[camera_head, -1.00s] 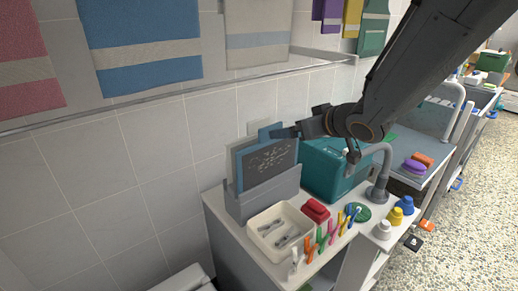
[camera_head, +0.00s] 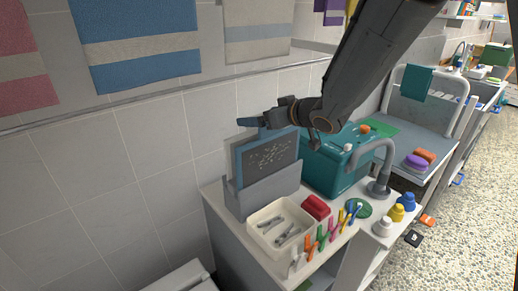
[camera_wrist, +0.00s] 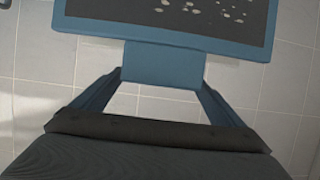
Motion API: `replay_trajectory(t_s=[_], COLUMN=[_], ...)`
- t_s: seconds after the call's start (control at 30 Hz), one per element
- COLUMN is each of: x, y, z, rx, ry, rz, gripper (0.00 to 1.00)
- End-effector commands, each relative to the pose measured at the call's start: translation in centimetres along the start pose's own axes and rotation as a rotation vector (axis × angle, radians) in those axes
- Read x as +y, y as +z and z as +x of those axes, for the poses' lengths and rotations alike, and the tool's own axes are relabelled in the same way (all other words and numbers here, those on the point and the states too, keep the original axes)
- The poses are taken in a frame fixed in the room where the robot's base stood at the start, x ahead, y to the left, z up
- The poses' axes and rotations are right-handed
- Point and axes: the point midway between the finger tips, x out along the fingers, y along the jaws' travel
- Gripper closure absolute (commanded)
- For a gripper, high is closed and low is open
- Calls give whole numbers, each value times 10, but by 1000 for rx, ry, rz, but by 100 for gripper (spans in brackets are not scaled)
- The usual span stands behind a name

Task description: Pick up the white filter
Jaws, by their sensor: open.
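A pale panel, likely the white filter (camera_head: 236,141), shows as a thin strip at the upper left behind a blue-framed panel (camera_head: 268,157). Most of it is hidden. The blue-framed panel has a dark, speckled face and stands upright in a grey holder (camera_head: 262,195). In the wrist view the blue-framed panel (camera_wrist: 165,31) fills the top, with its blue tab (camera_wrist: 165,65) toward me. My gripper (camera_head: 255,122) is open, just above the top of the panels. In the wrist view the tab appears between its spread blue fingers (camera_wrist: 158,98); contact cannot be told.
A white tray (camera_head: 261,239) with metal clips, a red block (camera_head: 316,207) and several coloured brushes stand in front of the holder. A teal box (camera_head: 334,168) and a grey tap (camera_head: 379,165) stand to the right. Towels (camera_head: 135,42) hang on the wall behind.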

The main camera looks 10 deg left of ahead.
Motion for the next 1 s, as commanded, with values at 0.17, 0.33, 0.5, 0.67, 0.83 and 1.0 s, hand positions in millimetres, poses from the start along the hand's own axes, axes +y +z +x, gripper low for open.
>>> replay_trajectory(t_s=[0.17,0.33,0.5,0.67,0.83,1.0], x=[1,1,1,1,1,1], y=[0,0,1,0,0,-5], z=[0,0,0,0,0,-3], rx=[0,-1,-1,0,0,-1], ry=[1,2,2,2,2,2], rz=[1,1,1,1,1,1], gripper=[8,30,58,67,67,67])
